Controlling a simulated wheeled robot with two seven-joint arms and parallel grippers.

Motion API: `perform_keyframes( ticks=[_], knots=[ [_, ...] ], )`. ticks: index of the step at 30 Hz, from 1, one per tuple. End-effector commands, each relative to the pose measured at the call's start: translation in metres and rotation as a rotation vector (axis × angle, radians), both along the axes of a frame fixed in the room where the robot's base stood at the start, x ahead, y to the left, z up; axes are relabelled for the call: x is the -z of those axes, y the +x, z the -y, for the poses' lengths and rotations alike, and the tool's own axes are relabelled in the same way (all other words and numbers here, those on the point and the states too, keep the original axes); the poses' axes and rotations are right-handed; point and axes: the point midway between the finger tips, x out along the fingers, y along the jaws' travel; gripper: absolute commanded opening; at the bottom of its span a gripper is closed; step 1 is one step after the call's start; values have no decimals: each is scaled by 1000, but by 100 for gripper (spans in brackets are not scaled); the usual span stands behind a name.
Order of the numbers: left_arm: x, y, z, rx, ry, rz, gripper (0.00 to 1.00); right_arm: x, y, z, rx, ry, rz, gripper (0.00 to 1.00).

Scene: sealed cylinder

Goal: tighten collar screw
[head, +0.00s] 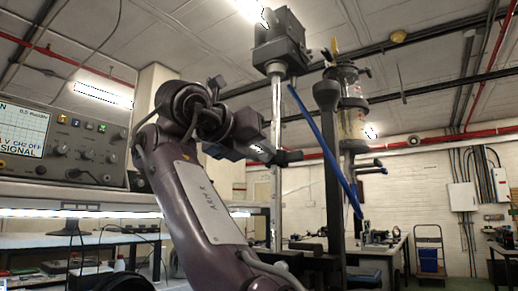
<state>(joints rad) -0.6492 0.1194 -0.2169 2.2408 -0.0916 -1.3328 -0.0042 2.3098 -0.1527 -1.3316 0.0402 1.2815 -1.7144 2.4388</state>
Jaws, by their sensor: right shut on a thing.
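My right gripper (272,155) is at the end of the purple arm, beside the upright silver rod (277,120). It is shut on a small dark part (291,157) at the rod, seemingly the collar screw. The fingertips and the collar are too small and dark to see how far the screw is in. A clear cylinder (352,118) with metal bands and a yellow piece on top stands upright to the right of the rod, apart from the gripper. My left gripper is not in view.
A dark box-shaped head (279,42) tops the silver rod. A blue bar (325,145) slants down between rod and cylinder, beside a dark post (328,120). An instrument with a screen (62,145) stands at left.

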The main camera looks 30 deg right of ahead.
Motion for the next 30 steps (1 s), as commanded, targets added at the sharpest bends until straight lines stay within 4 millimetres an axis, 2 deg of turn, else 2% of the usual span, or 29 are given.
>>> perform_keyframes(
  ticks=[20, 21, 26, 30],
  knots=[
    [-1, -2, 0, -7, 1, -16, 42, 1, 1, -3, -1, 26, 62, 2],
    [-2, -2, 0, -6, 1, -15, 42, 1, 1, -3, -1, 26, 62, 26],
    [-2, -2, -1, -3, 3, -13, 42, 1, 1, -3, 1, 26, 62, 47],
    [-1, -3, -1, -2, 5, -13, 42, 0, 0, -1, 3, 26, 61, 47]
  ],
)
